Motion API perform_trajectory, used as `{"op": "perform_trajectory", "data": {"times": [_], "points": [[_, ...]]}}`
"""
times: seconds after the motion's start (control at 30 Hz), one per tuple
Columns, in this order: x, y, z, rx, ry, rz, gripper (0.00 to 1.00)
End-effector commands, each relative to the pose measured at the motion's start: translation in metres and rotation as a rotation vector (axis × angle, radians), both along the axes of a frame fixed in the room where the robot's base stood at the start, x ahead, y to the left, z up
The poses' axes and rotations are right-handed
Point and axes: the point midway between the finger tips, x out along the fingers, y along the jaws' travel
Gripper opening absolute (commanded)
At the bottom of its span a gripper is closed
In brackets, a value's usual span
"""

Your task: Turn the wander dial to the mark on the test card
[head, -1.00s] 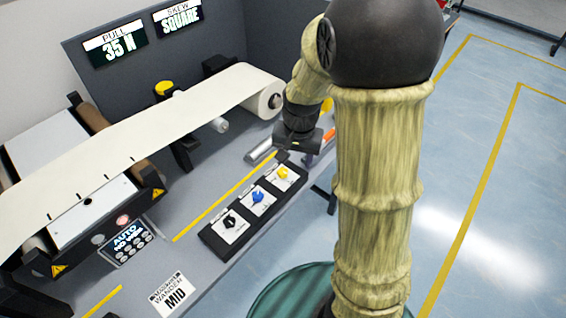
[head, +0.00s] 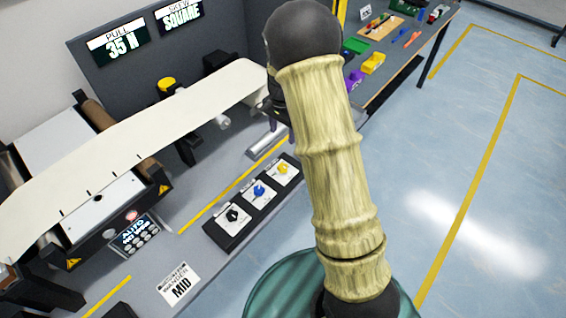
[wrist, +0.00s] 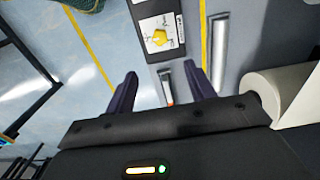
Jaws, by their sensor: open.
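A black dial panel (head: 219,238) lies on the grey bench with a black dial (head: 232,215), a blue dial (head: 259,190) and a yellow dial (head: 283,169). Their labels are too small to read, so I cannot tell which is the wander dial. The white test card (head: 178,286) at the front left shows "WANDER" and a large "MID". My gripper (wrist: 163,80) is open and empty. In the wrist view the yellow dial (wrist: 160,38) is beyond the fingertips, roughly in line with the gap. In the head view my arm hides most of the gripper.
A cream web (head: 140,135) runs over rollers behind the panel; its roll (wrist: 287,92) is close to my gripper's right side. A metal bar (wrist: 219,55) and a small orange-tipped tool (wrist: 166,88) lie nearby. Screens read "35 N" and "SQUARE". A tool bench (head: 385,80) stands at the back.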

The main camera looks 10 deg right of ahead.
Motion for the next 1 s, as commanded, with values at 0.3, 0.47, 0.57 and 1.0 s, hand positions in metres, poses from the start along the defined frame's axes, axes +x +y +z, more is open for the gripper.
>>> {"op": "perform_trajectory", "data": {"times": [0.3, 0.47, 0.57, 1.0], "points": [[-0.002, 0.0, -0.052, -0.001, 0.006, -0.001, 0.54], [-0.002, 0.0, -0.08, 0.0, 0.005, 0.0, 0.54], [-0.001, 0.0, -0.096, 0.0, 0.004, 0.001, 0.54], [-0.001, 0.002, -0.155, 0.0, 0.001, 0.004, 0.54]]}}
